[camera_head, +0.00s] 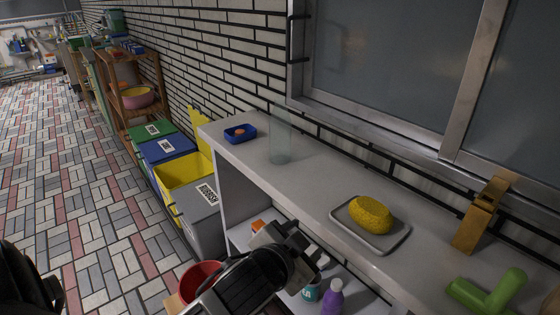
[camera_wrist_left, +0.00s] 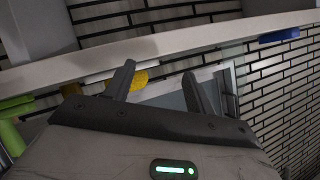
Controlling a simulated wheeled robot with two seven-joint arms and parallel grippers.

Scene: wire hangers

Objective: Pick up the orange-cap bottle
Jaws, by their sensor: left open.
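No bottle with an orange cap can be made out clearly. An orange patch (camera_head: 258,226) shows on the lower shelf beside my left gripper; I cannot tell whether it is a cap, as the gripper hides part of that area. My left gripper (camera_head: 303,250) is at the front of the counter, over the lower shelf. In the left wrist view its two fingers (camera_wrist_left: 160,82) are apart with nothing between them. A purple bottle (camera_head: 331,299) and a teal-and-white container (camera_head: 312,291) stand on the shelf close by. My right gripper is out of view.
The counter (camera_head: 325,205) above holds a yellow sponge (camera_head: 371,214) on a tray (camera_head: 392,246), a clear glass (camera_head: 279,140), a blue dish (camera_head: 240,138) and a green object (camera_head: 490,295). A red bucket (camera_head: 199,276) stands by my arm. Bins (camera_head: 183,175) stand left.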

